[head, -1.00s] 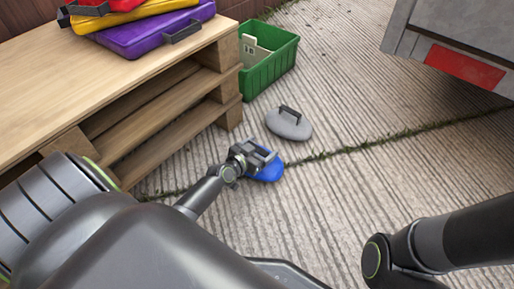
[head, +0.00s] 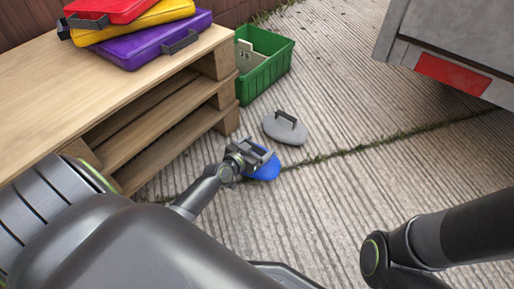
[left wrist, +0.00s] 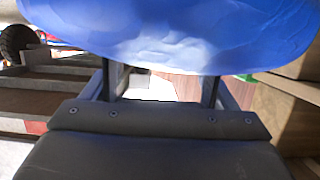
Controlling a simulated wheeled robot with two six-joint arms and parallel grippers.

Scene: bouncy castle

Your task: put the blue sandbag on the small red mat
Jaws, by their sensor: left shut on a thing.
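The blue sandbag (head: 264,172) is a rounded, flat bag in the middle of the head view. My left gripper (head: 254,157) is shut on it from above, and its jaws hide the bag's upper left part and its handle. In the left wrist view the blue sandbag (left wrist: 190,30) fills the top, beyond the two fingers (left wrist: 160,85). I cannot tell its exact height over the ground. My right arm shows at the bottom right of the head view, but its gripper is out of frame. I cannot make out a small red mat in any view.
A grey sandbag (head: 286,129) with a dark handle lies just behind the blue one. A green crate (head: 268,82) stands farther back. Stacked wooden pallets (head: 185,125) at left carry purple (head: 140,42), yellow and red bags. A grey vehicle (head: 440,40) is at right. Concrete between is clear.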

